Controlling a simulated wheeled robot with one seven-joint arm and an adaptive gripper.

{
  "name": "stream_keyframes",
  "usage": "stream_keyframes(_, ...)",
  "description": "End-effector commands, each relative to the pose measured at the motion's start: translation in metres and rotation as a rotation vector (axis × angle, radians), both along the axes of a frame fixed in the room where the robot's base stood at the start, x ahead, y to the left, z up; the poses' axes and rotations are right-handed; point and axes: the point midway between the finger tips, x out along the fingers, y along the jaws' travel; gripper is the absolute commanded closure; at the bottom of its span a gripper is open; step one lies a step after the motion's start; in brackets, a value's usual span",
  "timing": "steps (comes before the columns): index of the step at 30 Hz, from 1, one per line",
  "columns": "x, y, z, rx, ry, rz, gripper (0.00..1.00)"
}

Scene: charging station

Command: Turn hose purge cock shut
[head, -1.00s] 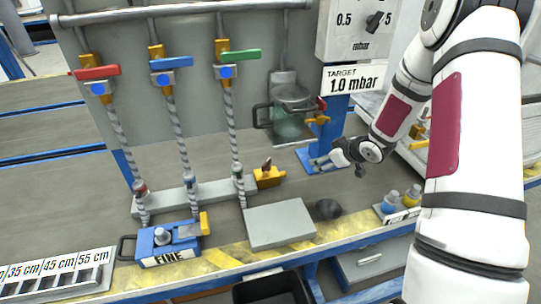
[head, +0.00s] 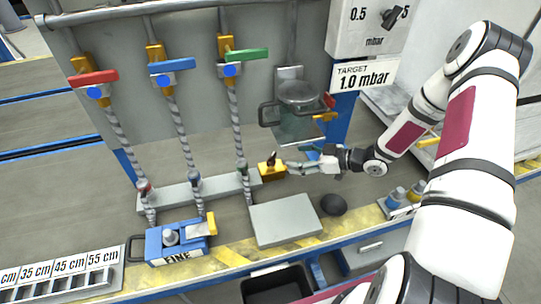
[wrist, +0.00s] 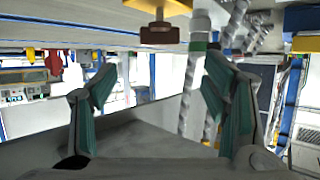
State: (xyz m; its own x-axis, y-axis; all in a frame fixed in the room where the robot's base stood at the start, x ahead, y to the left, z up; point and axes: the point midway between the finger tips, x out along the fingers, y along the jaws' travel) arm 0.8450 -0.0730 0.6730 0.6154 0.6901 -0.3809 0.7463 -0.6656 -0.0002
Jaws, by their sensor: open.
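A small yellow-brass cock (head: 272,172) with a dark brown handle (head: 271,158) sits at the foot of the green-banded hose (head: 236,120). The handle stands roughly upright in the head view. In the wrist view the brass body (wrist: 158,7) and brown handle (wrist: 160,34) show at the top, beside the hose's green band (wrist: 198,46). My gripper (head: 287,164) is just right of the cock in the head view. In the wrist view my gripper (wrist: 160,82) has its two fingers wide apart, with nothing between them. I cannot tell whether a fingertip touches the cock.
Red (head: 94,78), blue (head: 173,67) and green (head: 246,55) valve handles are on the back panel. A glass jar (head: 300,120) stands behind my gripper. A grey plate (head: 285,222), a dark round object (head: 333,205) and a blue FINE block (head: 172,241) are in front.

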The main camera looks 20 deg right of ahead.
Motion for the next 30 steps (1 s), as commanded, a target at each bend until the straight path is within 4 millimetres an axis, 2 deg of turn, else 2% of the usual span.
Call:
stream_keyframes(7,0.031,0.036,-0.021,0.001,0.001,0.003,0.32)
stream_keyframes(15,0.058,0.065,-0.037,-0.001,0.0,0.0,0.32)
stream_keyframes(21,0.067,0.075,-0.042,-0.001,0.002,0.0,0.32)
stream_keyframes(30,0.068,0.076,-0.043,-0.002,0.001,-0.001,0.32)
